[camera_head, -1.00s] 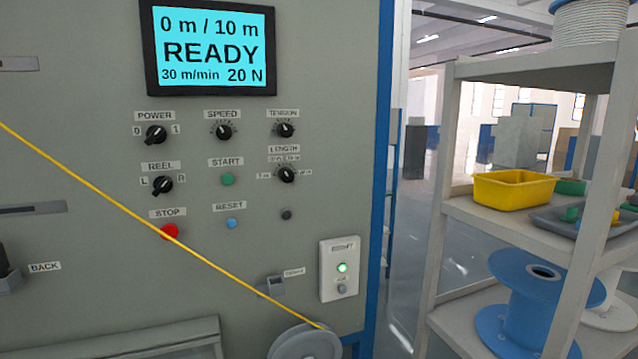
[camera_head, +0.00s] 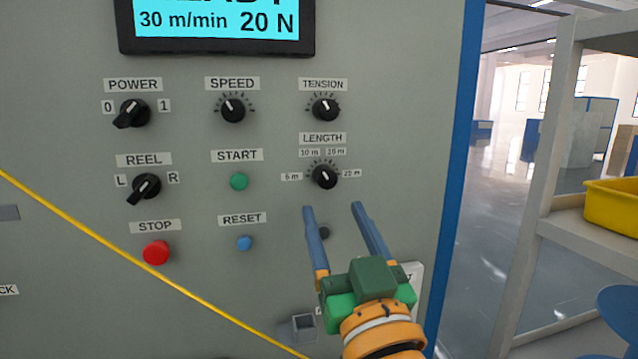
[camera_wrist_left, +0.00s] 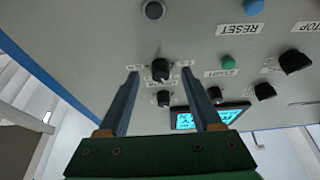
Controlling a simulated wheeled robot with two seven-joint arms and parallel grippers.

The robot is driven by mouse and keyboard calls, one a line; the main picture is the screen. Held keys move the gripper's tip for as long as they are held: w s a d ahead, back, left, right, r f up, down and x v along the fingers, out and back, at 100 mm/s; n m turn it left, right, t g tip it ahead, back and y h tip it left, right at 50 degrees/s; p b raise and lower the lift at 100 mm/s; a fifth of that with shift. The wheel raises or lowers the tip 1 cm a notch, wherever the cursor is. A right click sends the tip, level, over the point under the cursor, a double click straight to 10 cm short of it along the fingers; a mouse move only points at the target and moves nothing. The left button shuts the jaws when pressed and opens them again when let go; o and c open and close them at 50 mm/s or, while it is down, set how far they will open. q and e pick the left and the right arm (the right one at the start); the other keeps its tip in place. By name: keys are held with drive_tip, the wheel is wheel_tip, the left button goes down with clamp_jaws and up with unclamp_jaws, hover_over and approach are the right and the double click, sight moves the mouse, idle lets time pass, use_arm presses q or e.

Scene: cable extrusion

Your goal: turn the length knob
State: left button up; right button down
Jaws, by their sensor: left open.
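The length knob (camera_head: 324,176) is a black round knob with a white pointer mark, under the LENGTH label on the grey panel. Its pointer tilts up and left, toward the 10 m mark. My left gripper (camera_head: 334,207) is open and empty, with its two blue fingers a little below the knob in the head view. In the left wrist view the length knob (camera_wrist_left: 160,70) shows upside down between the spread fingers, with no contact visible. My right gripper is in neither view.
The tension knob (camera_head: 325,109) sits above, the speed knob (camera_head: 233,109) up and left. The green start button (camera_head: 239,181) and blue reset button (camera_head: 244,242) are to the left. A yellow cable (camera_head: 140,267) slants across the panel. A shelf (camera_head: 554,150) stands at right.

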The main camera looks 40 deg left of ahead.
sight(328, 187)
use_arm(q)
drive_tip(key=r, duration=0.1)
drive_tip(key=r+p, duration=0.1)
drive_tip(key=r, duration=0.1)
drive_tip(key=shift+w+a+p, duration=0.25)
drive_tip(key=shift+a+p, duration=0.05)
drive_tip(key=shift+p, duration=0.05)
drive_tip(key=shift+w+a+p, duration=0.3)
drive_tip(key=shift+w+a, duration=0.6)
drive_tip(key=shift+a, duration=0.2)
drive_tip(key=shift+w+a+f, duration=0.1)
drive_tip(key=shift+w, duration=0.05)
drive_tip(key=shift+d, duration=0.2)
drive_tip(key=c, duration=0.4)
drive_tip(key=shift+s, duration=0.2)
clamp_jaws()
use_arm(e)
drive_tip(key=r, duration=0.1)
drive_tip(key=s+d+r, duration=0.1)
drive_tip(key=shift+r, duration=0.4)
use_arm(q)
drive_tip(key=shift+m, duration=0.3)
